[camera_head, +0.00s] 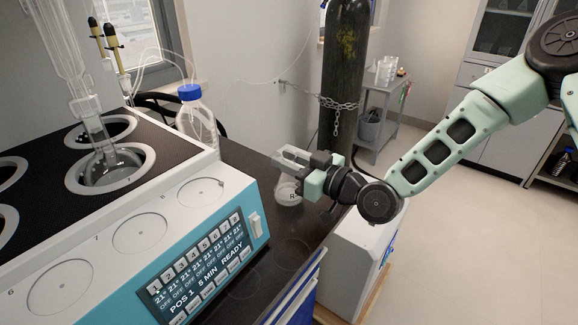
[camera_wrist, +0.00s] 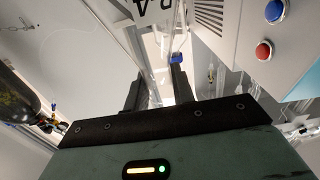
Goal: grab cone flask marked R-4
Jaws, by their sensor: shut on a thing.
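The cone flask (camera_head: 287,194) is clear glass with a dark marking that begins with "R"; the rest of the label is hidden in the head view. It stands at the dark bench top, right of the distiller. My gripper (camera_head: 287,160) is shut on the upper part of the flask, reaching in from the right. Whether the flask's base touches the bench I cannot tell.
The multi distiller (camera_head: 190,225) with its display fills the left. A clear bottle with a blue cap (camera_head: 190,93) stands behind it. A dark gas cylinder (camera_head: 345,70) with a chain stands behind my gripper. A white box-shaped unit (camera_head: 360,255) is below my arm.

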